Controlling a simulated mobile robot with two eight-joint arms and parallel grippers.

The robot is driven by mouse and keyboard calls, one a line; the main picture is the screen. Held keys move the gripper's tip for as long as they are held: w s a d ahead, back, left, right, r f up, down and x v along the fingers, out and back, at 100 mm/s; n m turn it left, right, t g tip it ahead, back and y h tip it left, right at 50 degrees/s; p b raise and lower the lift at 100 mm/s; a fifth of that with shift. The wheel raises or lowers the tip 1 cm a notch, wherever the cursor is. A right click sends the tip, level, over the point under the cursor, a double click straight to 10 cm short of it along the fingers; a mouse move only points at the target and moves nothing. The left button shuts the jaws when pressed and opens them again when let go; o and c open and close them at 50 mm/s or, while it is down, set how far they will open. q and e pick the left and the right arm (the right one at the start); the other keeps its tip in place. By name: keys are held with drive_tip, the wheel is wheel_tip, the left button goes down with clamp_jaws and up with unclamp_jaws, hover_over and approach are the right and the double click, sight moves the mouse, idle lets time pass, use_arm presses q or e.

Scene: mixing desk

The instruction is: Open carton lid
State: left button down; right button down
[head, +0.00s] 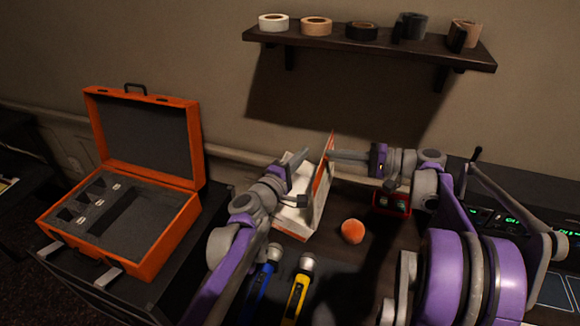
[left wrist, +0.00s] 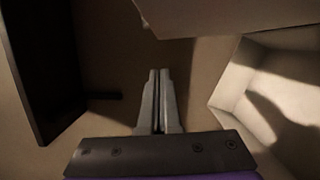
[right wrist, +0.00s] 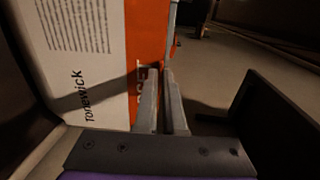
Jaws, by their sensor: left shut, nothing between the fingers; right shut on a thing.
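The white and orange carton (head: 296,222) stands on the desk in the middle of the head view. Its orange-edged lid panel (head: 322,180) stands raised at the carton's right side. My right gripper (head: 331,155) is shut on the lid near its upper edge. In the right wrist view the printed white and orange panel (right wrist: 95,60) lies left of the fingers (right wrist: 163,75). My left gripper (head: 296,180) is shut and empty at the carton's upper left. In the left wrist view its fingers (left wrist: 158,78) touch nothing visible, and a pale open box shape (left wrist: 265,90) is at right.
An orange ball (head: 352,231) and a small red box (head: 391,203) lie right of the carton. Blue (head: 262,282) and yellow (head: 299,288) microphones lie in front. An open orange case (head: 165,245) stands at left. A shelf (head: 370,50) with several tape rolls hangs above.

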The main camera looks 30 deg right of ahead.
use_arm(q)
drive_tip(key=s+d, duration=0.2)
drive_tip(key=s, duration=0.1)
drive_tip(key=shift+d+r, duration=0.1)
drive_tip(key=shift+r, duration=0.1)
